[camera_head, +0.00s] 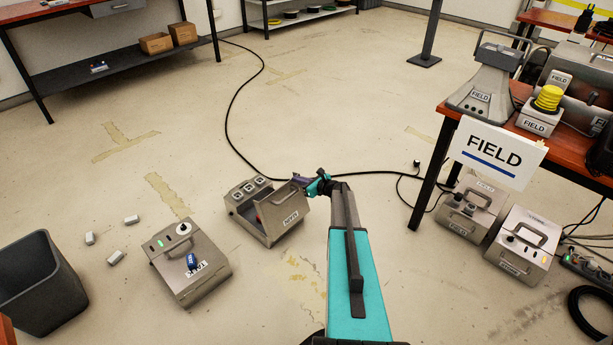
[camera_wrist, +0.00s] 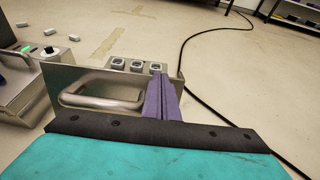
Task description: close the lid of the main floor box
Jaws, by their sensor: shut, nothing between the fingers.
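The open grey floor box (camera_head: 237,211) stands on the floor, with three square sockets (camera_head: 249,187) along its far side. I take it to be the main box, though its label is too small to read surely. Its lid (camera_head: 287,222), a metal panel with a handle and white label, stands raised at a steep tilt. The lid and its handle fill the left of the wrist view (camera_wrist: 97,96). My gripper (camera_head: 303,181) is shut and empty at the lid's upper right edge. Its purple fingers (camera_wrist: 161,98) overlap that edge; I cannot tell whether they touch.
A closed grey box (camera_head: 190,262) with a green light and knob stands to the left. A black cable (camera_head: 232,112) crosses the floor behind. The FIELD table (camera_head: 447,113) stands right.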

